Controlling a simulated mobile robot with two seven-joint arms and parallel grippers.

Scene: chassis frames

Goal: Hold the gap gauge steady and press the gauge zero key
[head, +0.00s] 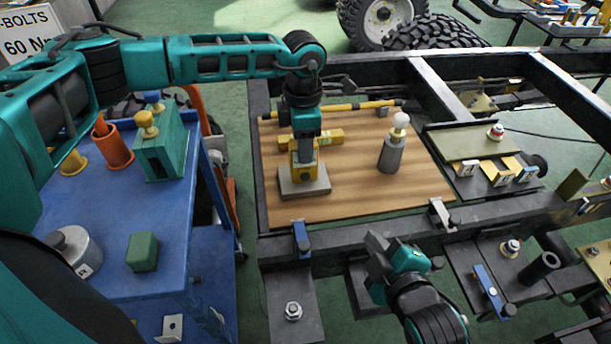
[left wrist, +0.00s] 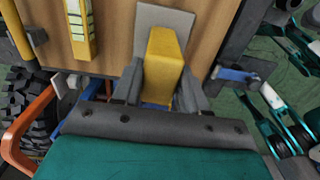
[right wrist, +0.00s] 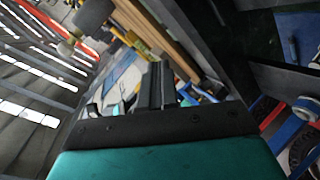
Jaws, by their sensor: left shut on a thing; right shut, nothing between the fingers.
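The gap gauge (head: 300,175) is a yellow block on a grey base plate (head: 305,188), upright on the wooden board. My left gripper (head: 304,160) comes down from above and is shut on the gauge. In the left wrist view the yellow gauge (left wrist: 166,60) sits between the two grey fingers, with the base plate (left wrist: 160,17) behind it. The gauge's zero key is too small to make out. My right gripper (head: 376,248) is shut and empty, in front of the board's near edge, to the right of the gauge and apart from it. Its closed fingers (right wrist: 156,85) show in the right wrist view.
The wooden board (head: 350,190) lies on a dark chassis frame (head: 350,237). A grey post with a white ball (head: 391,155) stands right of the gauge. A yellow bar (head: 330,137) lies behind the gauge. A blue clamp (head: 301,237) and a pale clamp (head: 439,214) sit at the near edge.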

